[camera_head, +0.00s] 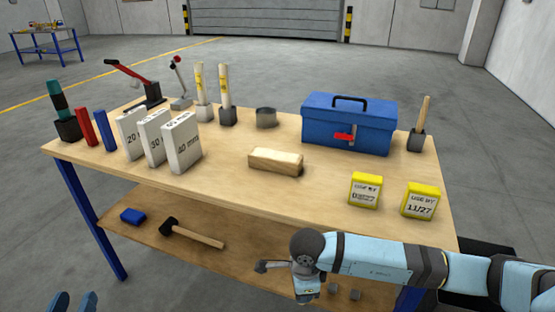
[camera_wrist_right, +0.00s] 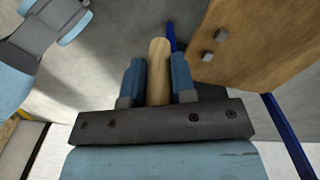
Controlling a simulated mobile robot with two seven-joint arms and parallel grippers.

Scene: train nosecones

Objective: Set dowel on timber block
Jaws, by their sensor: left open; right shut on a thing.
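The timber block (camera_head: 275,162) lies flat on the middle of the workbench top, with nothing on it. The dowel (camera_wrist_right: 159,62) is a pale round wooden rod in the right wrist view. My right gripper (camera_wrist_right: 157,72) is shut on it between two blue fingers, and the dowel sticks out past the fingertips. In the head view my right arm reaches in front of the bench's near edge, low and away from the block; the dowel cannot be made out there. My left gripper (camera_head: 74,303) is open and empty at the bottom left corner, in front of the bench.
A blue toolbox (camera_head: 345,123) stands behind the block. Two yellow-topped boxes (camera_head: 365,190) (camera_head: 420,200) stand to its right, white numbered blocks (camera_head: 182,142) to its left. A mallet (camera_head: 190,232) lies on the lower shelf. The bench top in front of the block is clear.

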